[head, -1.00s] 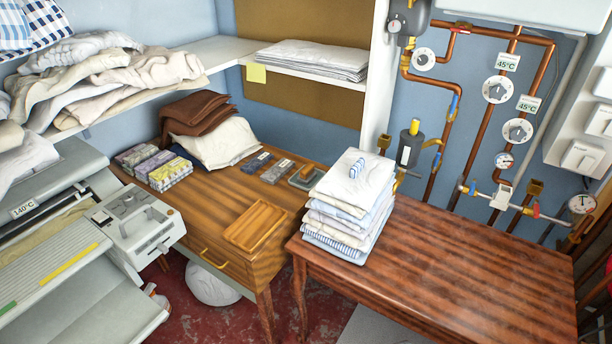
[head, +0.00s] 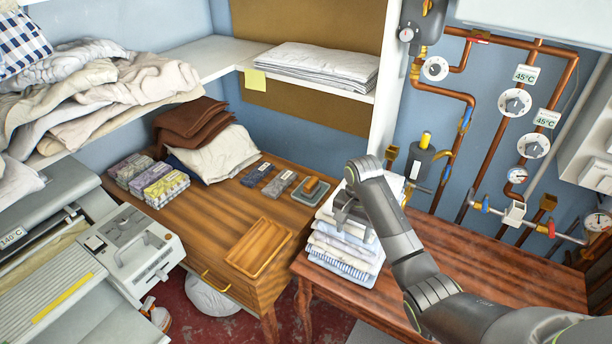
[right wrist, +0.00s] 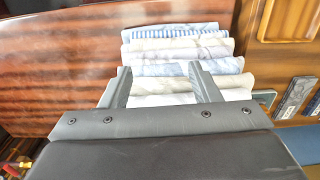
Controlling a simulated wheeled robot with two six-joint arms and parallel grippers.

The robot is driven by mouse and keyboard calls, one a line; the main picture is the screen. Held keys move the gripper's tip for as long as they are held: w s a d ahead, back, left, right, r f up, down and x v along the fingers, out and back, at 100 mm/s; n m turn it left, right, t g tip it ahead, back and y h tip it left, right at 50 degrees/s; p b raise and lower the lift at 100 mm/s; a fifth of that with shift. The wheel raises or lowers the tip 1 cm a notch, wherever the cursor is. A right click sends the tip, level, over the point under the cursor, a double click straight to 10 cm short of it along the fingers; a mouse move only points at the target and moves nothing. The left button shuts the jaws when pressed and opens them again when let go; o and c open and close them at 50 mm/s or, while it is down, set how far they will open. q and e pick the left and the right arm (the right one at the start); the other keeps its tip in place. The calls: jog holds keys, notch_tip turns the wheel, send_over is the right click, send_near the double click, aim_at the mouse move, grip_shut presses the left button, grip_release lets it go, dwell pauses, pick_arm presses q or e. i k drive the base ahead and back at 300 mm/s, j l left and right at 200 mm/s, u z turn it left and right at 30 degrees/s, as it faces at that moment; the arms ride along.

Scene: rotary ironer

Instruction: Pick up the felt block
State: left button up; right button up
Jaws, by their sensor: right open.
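A small brown-topped block (head: 311,186) sits on a grey-green dish at the back right of the wooden cabinet top; it looks most like the felt block, but I cannot tell its material. My right gripper (head: 350,214) is over the stack of folded linen, to the right of and nearer than the dish. In the right wrist view the gripper (right wrist: 158,68) has its fingers apart with nothing between them but the linen (right wrist: 180,50) below. The block is not clearly visible there. My left gripper is not in view.
Two dark flat packs (head: 257,174) lie left of the dish, with a wooden tray (head: 258,247) nearer. Several patterned bundles (head: 160,184) and folded cloths are further left. Pipes and valves line the right wall. The right table (head: 480,262) is bare beyond the linen.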

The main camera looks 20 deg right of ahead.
aim_at(311, 189)
jog(key=i, duration=1.1)
